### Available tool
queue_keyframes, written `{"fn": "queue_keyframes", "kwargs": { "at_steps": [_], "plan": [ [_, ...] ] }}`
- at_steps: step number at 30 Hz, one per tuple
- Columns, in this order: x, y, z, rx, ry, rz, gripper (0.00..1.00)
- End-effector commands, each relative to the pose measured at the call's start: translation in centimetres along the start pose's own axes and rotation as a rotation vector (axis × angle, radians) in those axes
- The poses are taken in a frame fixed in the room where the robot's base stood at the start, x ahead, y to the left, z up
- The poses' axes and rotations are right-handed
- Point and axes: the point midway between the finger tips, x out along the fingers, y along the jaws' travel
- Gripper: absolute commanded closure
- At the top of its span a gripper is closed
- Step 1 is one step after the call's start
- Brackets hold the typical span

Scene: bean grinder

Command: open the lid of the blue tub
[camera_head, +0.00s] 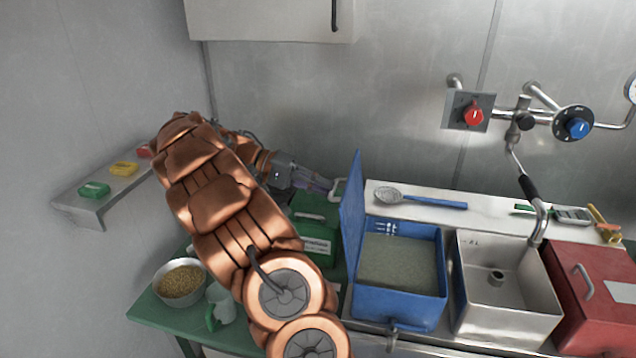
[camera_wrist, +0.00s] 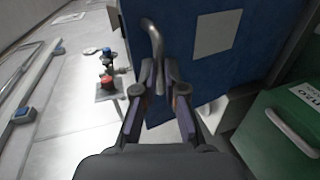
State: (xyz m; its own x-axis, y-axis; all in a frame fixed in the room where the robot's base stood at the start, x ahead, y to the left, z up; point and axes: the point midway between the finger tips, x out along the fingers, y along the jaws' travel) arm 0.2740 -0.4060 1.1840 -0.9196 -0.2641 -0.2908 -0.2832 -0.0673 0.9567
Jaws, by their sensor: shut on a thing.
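The blue tub (camera_head: 390,306) stands on the counter in the head view, with grey-green contents in it. Its blue lid (camera_head: 352,215) stands about upright along the tub's left side, so the tub is open at the top. In the wrist view the lid (camera_wrist: 190,75) fills the upper middle, with a pale label and a metal handle (camera_wrist: 155,45). My gripper (camera_head: 328,186) is at the lid's outer left face. In the wrist view my gripper (camera_wrist: 160,80) is shut on the lower part of the handle.
A green box (camera_head: 318,245) stands left of the lid, close under my gripper. An open metal sink (camera_head: 505,310) and a red box (camera_head: 595,310) stand right of the tub. A ladle (camera_head: 420,200) lies on the ledge behind. A bowl of beans (camera_head: 180,282) is at left.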

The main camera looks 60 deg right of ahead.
Motion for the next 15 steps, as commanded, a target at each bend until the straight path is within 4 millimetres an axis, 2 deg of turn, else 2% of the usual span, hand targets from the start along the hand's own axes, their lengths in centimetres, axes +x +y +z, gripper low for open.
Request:
{"fn": "queue_keyframes", "kwargs": {
  "at_steps": [1,8,9,15],
  "plan": [
    [0.55,-1.23,0.16,-0.017,-0.017,-0.014,1.00],
    [0.62,-1.35,0.14,-0.018,-0.017,-0.014,1.00],
    [0.62,-1.34,0.13,-0.018,-0.017,-0.013,0.86],
    [0.37,-1.19,0.19,-0.017,-0.012,-0.013,0.65]
  ]
}}
